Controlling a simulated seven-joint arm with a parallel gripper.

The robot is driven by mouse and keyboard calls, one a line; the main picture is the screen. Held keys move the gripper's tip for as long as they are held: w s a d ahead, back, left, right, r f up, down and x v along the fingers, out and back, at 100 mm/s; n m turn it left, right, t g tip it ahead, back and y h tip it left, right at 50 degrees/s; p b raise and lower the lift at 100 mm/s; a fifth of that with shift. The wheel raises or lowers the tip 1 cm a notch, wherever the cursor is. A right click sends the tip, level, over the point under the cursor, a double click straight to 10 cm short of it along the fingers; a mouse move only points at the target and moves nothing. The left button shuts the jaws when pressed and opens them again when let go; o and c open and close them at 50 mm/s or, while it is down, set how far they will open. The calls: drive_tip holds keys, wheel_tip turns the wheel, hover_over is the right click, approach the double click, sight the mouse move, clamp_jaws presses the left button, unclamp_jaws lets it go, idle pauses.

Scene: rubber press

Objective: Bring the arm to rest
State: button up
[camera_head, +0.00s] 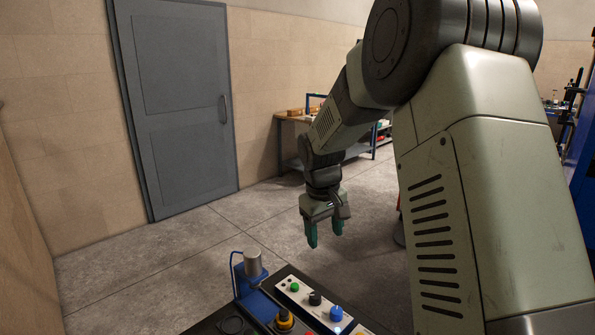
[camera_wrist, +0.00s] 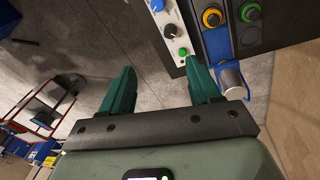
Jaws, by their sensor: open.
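My gripper (camera_head: 324,234) has two green fingers and hangs pointing down from my bent arm in the head view. It is above and behind the control panel (camera_head: 318,306), with a gap between them. In the wrist view my gripper (camera_wrist: 161,92) shows its two green fingers spread apart with nothing between them. My large pale-green arm links fill the right side of the head view and hide part of the room there.
The panel carries a green button (camera_head: 294,287), a black knob (camera_head: 315,298) and a blue button (camera_head: 336,313). A metal cylinder (camera_head: 253,263) stands on a blue mount beside it. A grey door (camera_head: 180,100) and a workbench (camera_head: 290,119) are behind. Open floor lies between.

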drive_tip(key=s+d+r+m+t, duration=0.2)
drive_tip(key=s+d+r+m, duration=0.1)
drive_tip(key=s+r, duration=1.25)
drive_tip(key=s+d+r+m+t+y, duration=0.1)
drive_tip(key=s+m+t, duration=0.1)
drive_tip(key=s, duration=1.4)
drive_tip(key=shift+s+d, duration=0.25)
